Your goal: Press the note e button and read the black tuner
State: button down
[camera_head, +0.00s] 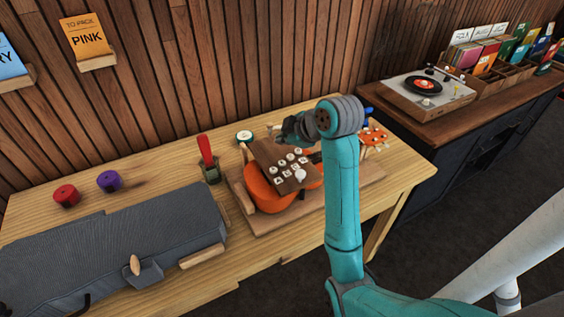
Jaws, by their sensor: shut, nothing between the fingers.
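A brown wooden board with several pale, lettered buttons (284,165) sits over an orange ukulele (264,190) on the wooden table. The letters are too small to read, so I cannot tell which is the note e button. My gripper (284,131) is grey, shut and empty, beyond the board's far edge and seemingly above the table. My teal arm hides part of the ukulele and the area right of the board. I cannot make out the black tuner or any reading.
A small round dial (244,136) and a red-handled tool in a holder (208,160) stand left of the ukulele. A grey case (120,250) fills the table's left front. Red (66,195) and purple (109,181) pots stand behind it. A turntable (426,88) is on the right cabinet.

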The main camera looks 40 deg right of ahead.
aim_at(283, 164)
jog(key=shift+f, duration=2.7)
jog(key=shift+f, duration=0.1)
jog(key=shift+f, duration=0.35)
jog(key=shift+f, duration=0.5)
jog(key=shift+r, duration=0.15)
dwell(0.4)
jog(key=shift+r, duration=0.8)
jog(key=shift+r, duration=2.5)
